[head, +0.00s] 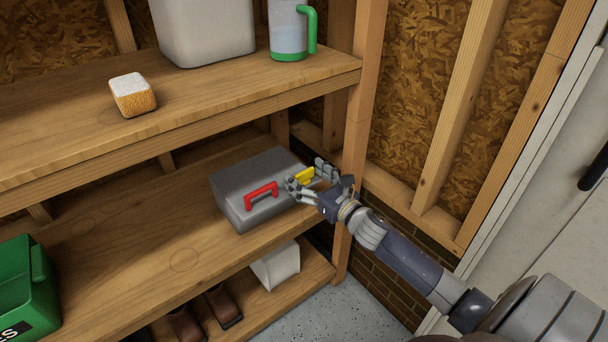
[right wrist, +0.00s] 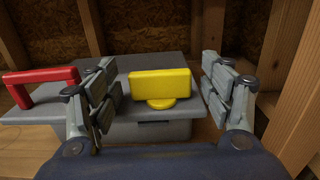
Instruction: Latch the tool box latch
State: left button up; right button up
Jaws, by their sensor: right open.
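A grey tool box (head: 236,205) with a red handle (head: 261,193) sits on the middle wooden shelf in the head view. Its yellow latch (head: 304,175) is at the box's right end, partly behind my gripper. My right gripper (head: 309,180) is open at that end. In the right wrist view, the yellow latch (right wrist: 160,86) stands between the two spread fingers of my right gripper (right wrist: 160,95), with a gap on each side. The red handle (right wrist: 40,84) is left of the left finger. My left gripper is not in view.
A wooden post (head: 357,130) stands just right of my right gripper. The upper shelf (head: 200,97) holds a sponge (head: 133,94), a grey container (head: 203,30) and a green-handled jug (head: 288,30). A green bin (head: 22,290) is at far left. The shelf left of the tool box is clear.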

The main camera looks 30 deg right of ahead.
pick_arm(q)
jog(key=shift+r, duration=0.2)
pick_arm(e)
jog(key=shift+w, duration=0.65)
jog(key=c, duration=1.1)
